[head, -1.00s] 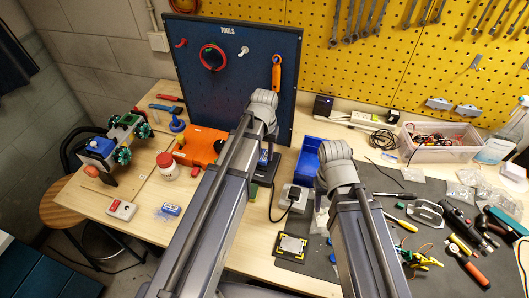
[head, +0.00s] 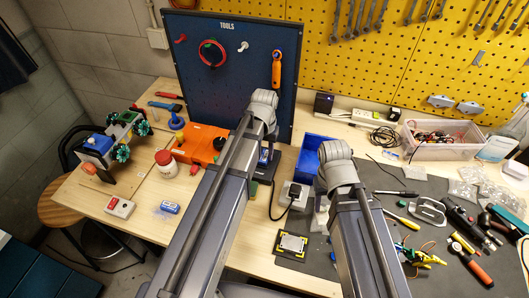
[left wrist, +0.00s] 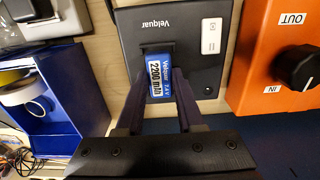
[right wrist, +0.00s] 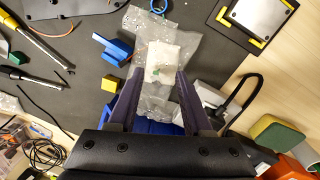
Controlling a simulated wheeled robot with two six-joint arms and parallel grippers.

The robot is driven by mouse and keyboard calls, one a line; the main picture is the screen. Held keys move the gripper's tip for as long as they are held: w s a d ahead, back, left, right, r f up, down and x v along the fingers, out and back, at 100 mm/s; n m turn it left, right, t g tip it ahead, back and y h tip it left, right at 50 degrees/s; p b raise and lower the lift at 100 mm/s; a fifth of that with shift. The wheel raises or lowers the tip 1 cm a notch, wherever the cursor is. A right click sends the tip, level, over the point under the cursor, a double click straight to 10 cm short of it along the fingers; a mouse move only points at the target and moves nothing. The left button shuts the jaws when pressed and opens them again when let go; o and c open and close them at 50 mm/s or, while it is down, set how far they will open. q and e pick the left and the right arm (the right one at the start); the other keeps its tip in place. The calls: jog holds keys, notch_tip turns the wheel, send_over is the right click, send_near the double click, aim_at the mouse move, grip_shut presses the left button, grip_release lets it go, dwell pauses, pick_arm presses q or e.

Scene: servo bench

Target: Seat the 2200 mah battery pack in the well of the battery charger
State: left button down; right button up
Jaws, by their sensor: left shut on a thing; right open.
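The blue and white 2200 mAh battery pack (left wrist: 158,77) is between the fingers of my left gripper (left wrist: 160,84), which is shut on it. It lies over the dark grey battery charger (left wrist: 205,75), its far end at the dark well opening. I cannot tell how deep it sits. In the head view the charger (head: 262,174) shows beside my left arm, with the pack (head: 264,156) on it; the left fingers are hidden there. My right gripper (right wrist: 155,82) is open and empty above a clear plastic bag on the grey mat.
An orange box with a black knob (left wrist: 290,55) stands close beside the charger. A blue bin (left wrist: 50,115) is on its other side. Another blue and white pack (head: 170,207) lies at the table's left. Tools and bags crowd the mat (head: 340,268) at the right.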

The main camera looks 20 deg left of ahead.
pick_arm(q)
jog(key=shift+c, duration=2.3)
grip_release()
jog(key=shift+c, duration=1.2)
jog(key=shift+r, duration=0.15)
pick_arm(e)
jog(key=shift+r, duration=0.15)
pick_arm(q)
notch_tip(320, 180, up, 7)
jog(key=p, duration=0.7)
pick_arm(e)
notch_tip(320, 180, up, 7)
